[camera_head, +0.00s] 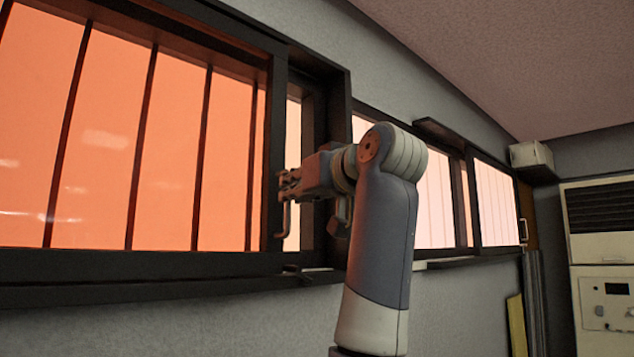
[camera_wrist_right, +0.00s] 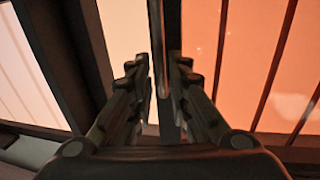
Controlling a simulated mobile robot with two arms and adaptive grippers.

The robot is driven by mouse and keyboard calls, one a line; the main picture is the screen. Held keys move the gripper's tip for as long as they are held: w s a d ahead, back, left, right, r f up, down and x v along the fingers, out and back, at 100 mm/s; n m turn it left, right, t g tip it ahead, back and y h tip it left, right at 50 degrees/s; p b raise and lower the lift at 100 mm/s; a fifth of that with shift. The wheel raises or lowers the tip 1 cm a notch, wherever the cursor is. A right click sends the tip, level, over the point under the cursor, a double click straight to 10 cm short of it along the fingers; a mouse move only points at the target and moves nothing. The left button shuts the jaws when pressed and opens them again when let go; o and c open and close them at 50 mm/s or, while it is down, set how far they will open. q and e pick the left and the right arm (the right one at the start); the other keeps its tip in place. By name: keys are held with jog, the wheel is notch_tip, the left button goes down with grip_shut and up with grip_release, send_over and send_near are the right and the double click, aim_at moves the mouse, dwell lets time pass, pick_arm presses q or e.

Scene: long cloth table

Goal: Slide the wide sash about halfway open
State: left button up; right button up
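The wide sash has orange-lit panes behind dark vertical bars; its dark right stile (camera_head: 270,150) stands near the frame's right side. A pale strip shows between stile and frame, so the sash looks slightly open, though I cannot tell for certain. A thin metal handle (camera_head: 284,222) is on the stile. My right gripper (camera_head: 288,186) is at this handle, pointing left. In the right wrist view its fingers (camera_wrist_right: 160,90) are apart, with the handle bar (camera_wrist_right: 157,45) between them; I see no clear grip on it. My left gripper is out of view.
A dark sill (camera_head: 130,290) runs below the sash. A dark frame post (camera_head: 338,110) stands beside my right gripper. Further right is another window (camera_head: 497,205) with its own handle (camera_head: 523,230). A pale cabinet (camera_head: 605,250) stands at the far right.

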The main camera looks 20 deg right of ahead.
jog(key=s+d, duration=0.1)
jog(key=s, duration=0.7)
jog(key=shift+s+d, duration=0.2)
jog(key=shift+s, duration=0.2)
